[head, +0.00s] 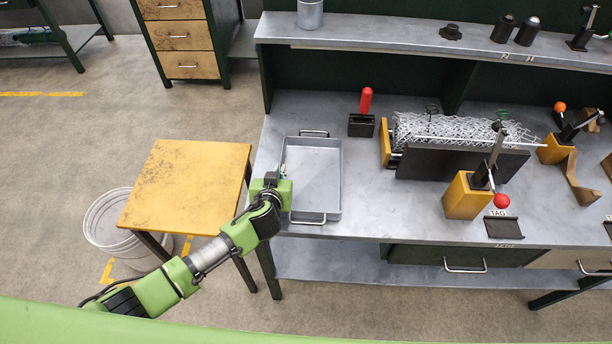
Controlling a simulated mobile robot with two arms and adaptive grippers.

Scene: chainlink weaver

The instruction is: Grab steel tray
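The steel tray (318,167) is a shallow grey rectangular tray with a wire handle at its far end and another at its near end. It lies flat on the left end of the grey workbench (365,222). My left gripper (281,181) is at the tray's left long side, its green wrist covering part of that side. The fingers are mostly hidden by the wrist, so I cannot tell whether they are open or touch the tray. The tray looks empty. My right gripper is not in view.
A yellow stool (185,185) and white bucket (101,222) stand left of the bench. Right of the tray are a red-handled tool in a black holder (361,125), a chainlink roll in a fixture (460,130) and a yellow clamp block (464,196). A shelf (400,38) runs behind.

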